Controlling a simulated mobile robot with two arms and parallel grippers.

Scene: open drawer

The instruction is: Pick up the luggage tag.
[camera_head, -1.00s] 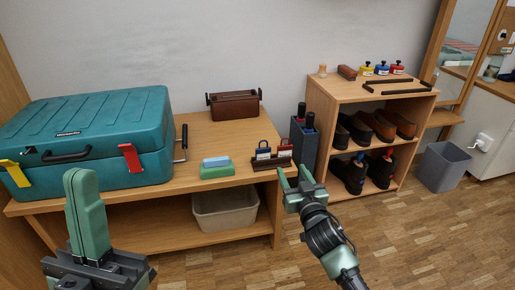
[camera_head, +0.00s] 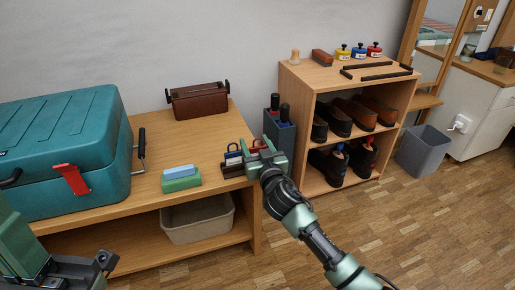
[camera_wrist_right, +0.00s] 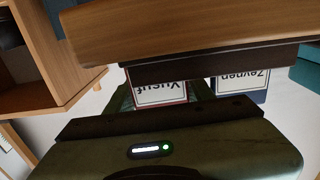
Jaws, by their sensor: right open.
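Two luggage tags stand in a dark brown holder (camera_head: 232,170) at the right end of the wooden bench. The blue-edged tag (camera_head: 233,156) is on the left. The red one (camera_head: 257,145) is on the right, partly hidden by my right gripper (camera_head: 265,157). In the right wrist view the red-edged tag (camera_wrist_right: 160,91) reads "Yusuf" and the blue-edged tag (camera_wrist_right: 240,84) "Zeynep", both upside down. My right gripper is open at the holder, its green fingers appearing on either side of the red-edged tag; contact cannot be told. My left gripper (camera_head: 18,245) is only partly visible at lower left.
A teal suitcase (camera_head: 60,130), a green-and-blue block (camera_head: 181,183) and a brown box (camera_head: 199,103) are on the bench. A dark bin with black handles (camera_head: 280,130) stands close behind my right gripper. A shoe shelf (camera_head: 298,78) is to the right.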

